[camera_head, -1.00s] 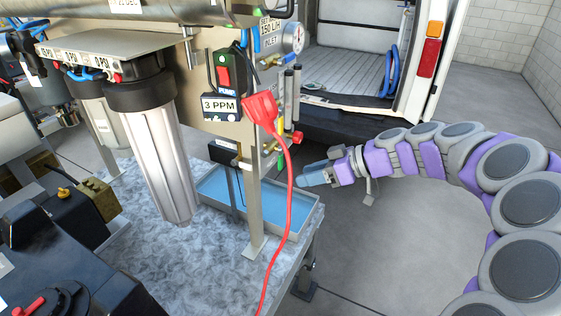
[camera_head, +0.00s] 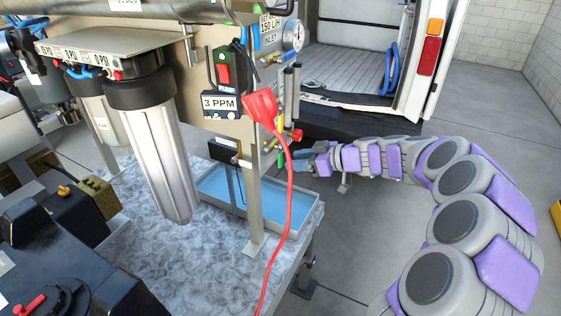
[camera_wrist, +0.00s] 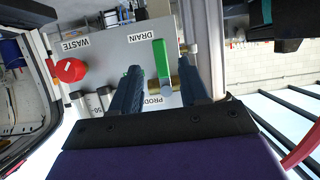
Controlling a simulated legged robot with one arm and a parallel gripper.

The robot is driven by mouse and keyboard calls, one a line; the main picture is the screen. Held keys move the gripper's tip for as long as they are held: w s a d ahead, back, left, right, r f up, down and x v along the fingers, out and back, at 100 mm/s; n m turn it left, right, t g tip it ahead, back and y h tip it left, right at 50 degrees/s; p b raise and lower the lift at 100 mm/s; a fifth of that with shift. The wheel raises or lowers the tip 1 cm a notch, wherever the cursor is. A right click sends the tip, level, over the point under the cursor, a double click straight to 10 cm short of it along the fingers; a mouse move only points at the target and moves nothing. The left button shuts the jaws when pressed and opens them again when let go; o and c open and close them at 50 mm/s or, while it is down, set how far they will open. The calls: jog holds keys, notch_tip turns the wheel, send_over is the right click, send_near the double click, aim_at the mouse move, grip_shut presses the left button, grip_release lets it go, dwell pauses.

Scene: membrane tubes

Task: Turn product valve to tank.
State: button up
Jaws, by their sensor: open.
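The product valve has a long green lever (camera_wrist: 162,60) on a brass body (camera_wrist: 182,88), in the wrist view. A partly hidden label beginning "PROD" (camera_wrist: 155,99) is beside it, and the lever points toward the "DRAIN" label (camera_wrist: 140,32). No tank label can be read. My gripper (camera_wrist: 159,68) is open; in the wrist view its two dark fingers lie either side of the lever, with no clear contact. In the head view my gripper (camera_head: 292,157) is at the panel's right edge, close to the green lever (camera_head: 281,158).
A red knob (camera_wrist: 70,70) sits near the "WASTE" label (camera_wrist: 75,43). A red plug and cable (camera_head: 262,112) hang in front of the panel. A blue-lined tray (camera_head: 218,184) lies below. Open floor (camera_head: 375,225) is to the right.

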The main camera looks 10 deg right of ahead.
aim_at(282, 161)
jog(key=x, duration=0.6)
jog(key=shift+w+a, duration=0.1)
jog(key=shift+a, duration=0.05)
grip_shut()
dwell(0.4)
